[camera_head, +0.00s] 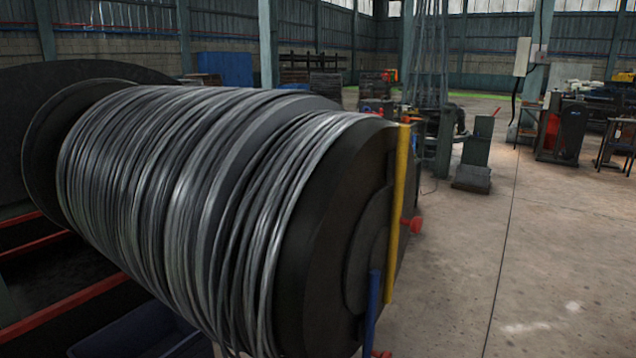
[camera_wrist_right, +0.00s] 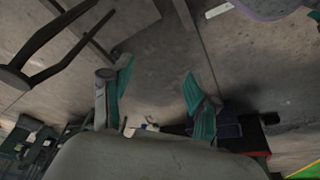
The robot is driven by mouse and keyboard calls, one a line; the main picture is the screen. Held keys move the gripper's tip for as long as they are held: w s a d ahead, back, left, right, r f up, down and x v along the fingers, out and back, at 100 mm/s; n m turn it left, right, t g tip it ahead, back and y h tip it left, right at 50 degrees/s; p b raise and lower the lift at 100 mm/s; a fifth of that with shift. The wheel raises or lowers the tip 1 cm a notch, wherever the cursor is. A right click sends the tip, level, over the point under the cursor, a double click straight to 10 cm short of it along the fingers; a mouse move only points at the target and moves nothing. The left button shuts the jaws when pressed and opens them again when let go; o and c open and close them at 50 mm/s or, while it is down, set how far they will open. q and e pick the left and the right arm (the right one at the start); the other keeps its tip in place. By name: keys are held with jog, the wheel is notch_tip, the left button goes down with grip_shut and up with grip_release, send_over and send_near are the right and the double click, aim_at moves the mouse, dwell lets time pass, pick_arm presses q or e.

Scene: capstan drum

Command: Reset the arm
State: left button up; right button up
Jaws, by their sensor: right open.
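In the head view, the large capstan drum (camera_head: 150,180) lies on its side, wound with grey wire. A red knob (camera_head: 411,225) sticks out by the yellow bar. Neither of my grippers is in the head view. In the right wrist view, my right gripper (camera_wrist_right: 152,92) has its two green-padded fingers spread apart with nothing between them. Bare concrete floor lies beyond the fingers.
Red rails (camera_head: 65,315) and a dark blue bin (camera_head: 140,335) lie below the drum. A grey post on a base (camera_head: 474,160) and a red machine (camera_head: 562,130) stand farther back. The concrete floor (camera_head: 540,250) on the right is clear. Dark bent legs (camera_wrist_right: 50,40) show in the right wrist view.

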notch_tip(320, 180, down, 22)
jog(key=s+g+p, duration=0.1)
jog(key=s+p, duration=0.1)
jog(key=p, duration=0.1)
jog(key=s+d+f+g+p, duration=0.1)
jog(key=s+d+f+p, duration=0.1)
jog(key=s+f, duration=1.1)
jog(key=s+d, duration=0.1)
jog(key=s, duration=0.2)
jog(key=shift+f+p, duration=0.15)
jog(key=shift+p, duration=0.2)
